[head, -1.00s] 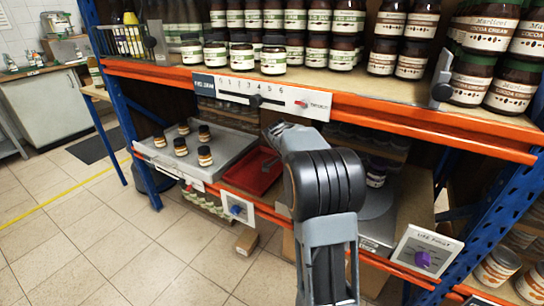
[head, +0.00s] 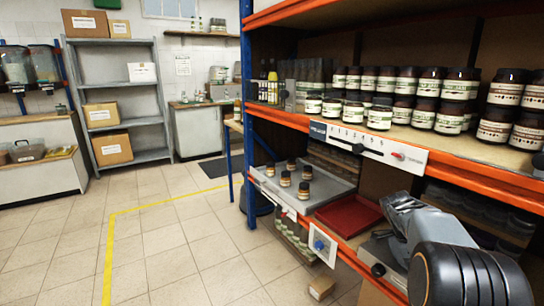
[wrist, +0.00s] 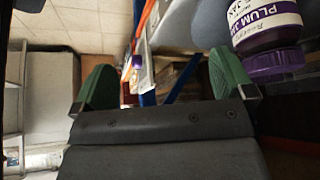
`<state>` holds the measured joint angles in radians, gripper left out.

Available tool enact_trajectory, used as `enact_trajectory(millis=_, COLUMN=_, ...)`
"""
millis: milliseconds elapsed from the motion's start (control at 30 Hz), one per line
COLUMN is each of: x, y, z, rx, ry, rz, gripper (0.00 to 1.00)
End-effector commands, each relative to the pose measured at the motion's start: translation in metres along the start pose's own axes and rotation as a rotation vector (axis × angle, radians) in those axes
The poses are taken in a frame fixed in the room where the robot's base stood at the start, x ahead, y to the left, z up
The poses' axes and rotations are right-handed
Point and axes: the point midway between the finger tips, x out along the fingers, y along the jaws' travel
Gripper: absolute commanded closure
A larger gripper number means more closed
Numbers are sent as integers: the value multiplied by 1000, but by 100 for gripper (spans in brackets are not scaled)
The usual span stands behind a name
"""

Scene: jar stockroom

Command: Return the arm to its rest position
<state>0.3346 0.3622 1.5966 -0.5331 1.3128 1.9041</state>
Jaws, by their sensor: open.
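My arm shows at the lower right of the head view, in front of the orange-edged lower shelf. Its gripper is hidden there behind the arm's links. In the wrist view my gripper (wrist: 164,88) has its two green fingertips wide apart, with nothing between them. A jar with a white "Plum Jam" label and purple lid (wrist: 268,38) is at the upper right of that view, beside the right finger and outside the jaws. I cannot tell whether it touches the finger.
The rack's upper shelf (head: 470,161) holds many jars. Below are a grey tray (head: 330,186) with several small jars and a red tray (head: 349,216). A grey shelving unit (head: 120,128) with boxes stands at the back left.

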Motion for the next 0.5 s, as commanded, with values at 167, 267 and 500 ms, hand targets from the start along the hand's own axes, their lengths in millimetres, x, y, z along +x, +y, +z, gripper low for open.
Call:
enact_trajectory(millis=167, x=-28, y=10, z=-1, rx=-95, ry=-28, rz=-24, gripper=0)
enact_trajectory(millis=267, x=-42, y=17, z=0, rx=-160, ry=-46, rz=-40, gripper=0)
enact_trajectory(millis=500, x=-91, y=42, z=-5, rx=-373, ry=-101, rz=-98, gripper=0)
